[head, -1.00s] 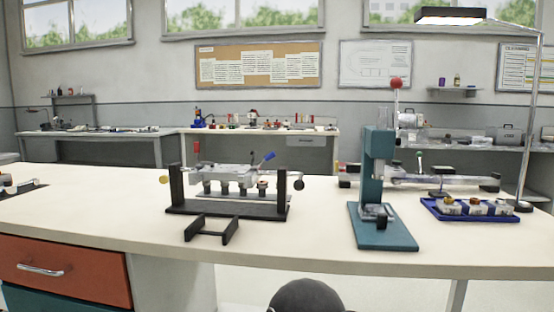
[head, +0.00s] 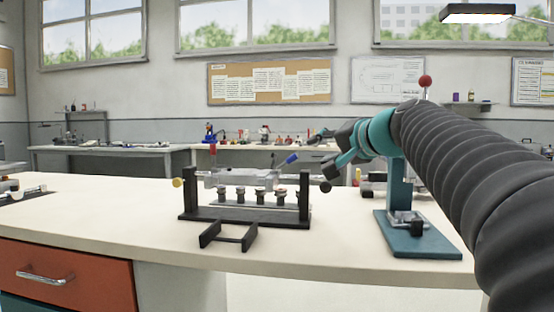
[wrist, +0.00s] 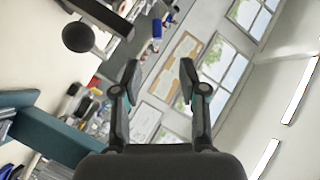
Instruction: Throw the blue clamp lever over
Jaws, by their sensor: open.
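The blue clamp lever (head: 287,159) stands tilted up to the right at the right end of the pale bar of a black-framed fixture (head: 245,214). A red lever (head: 213,150) stands upright at the bar's left end. My gripper (head: 326,149) is open and empty, just right of the blue lever in the head view and apart from it in the picture; the depth gap is hard to tell. In the wrist view, both fingers of my gripper (wrist: 160,76) are spread. A small blue patch (wrist: 157,28) lies beyond them; I cannot tell whether it is the lever.
A black ball knob (head: 325,187) sticks out at the fixture's right side, below my gripper; it also shows in the wrist view (wrist: 78,37). A teal press (head: 410,235) stands to the right, partly behind my arm.

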